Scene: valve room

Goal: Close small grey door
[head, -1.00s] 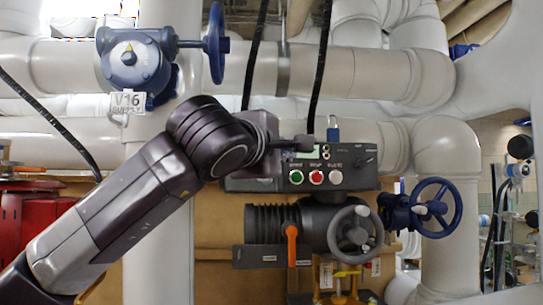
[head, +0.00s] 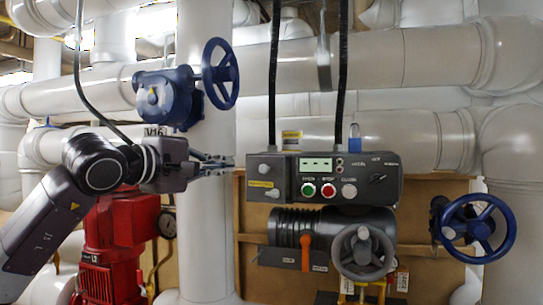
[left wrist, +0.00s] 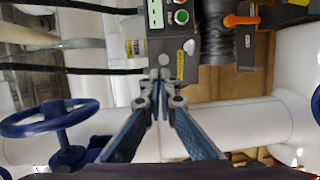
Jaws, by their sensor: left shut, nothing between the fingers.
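A grey control box (head: 394,182) hangs ahead of me, with a small green display, several buttons and a knob on its front. It also shows in the left wrist view (left wrist: 188,62). I cannot make out a separate small grey door or tell how it stands. My left gripper (head: 230,162) points right, with its tips near the left end of the box. In the left wrist view its fingers (left wrist: 160,84) are together, with nothing between them, and overlap the box's near end. Contact cannot be told. My right gripper is not in view.
Below the box are a grey handwheel (head: 363,252) and an orange lever (head: 305,252). A blue handwheel (head: 478,228) is at right, a blue valve (head: 170,97) above my gripper. A red machine (head: 122,224) stands at lower left. White pipes surround the box.

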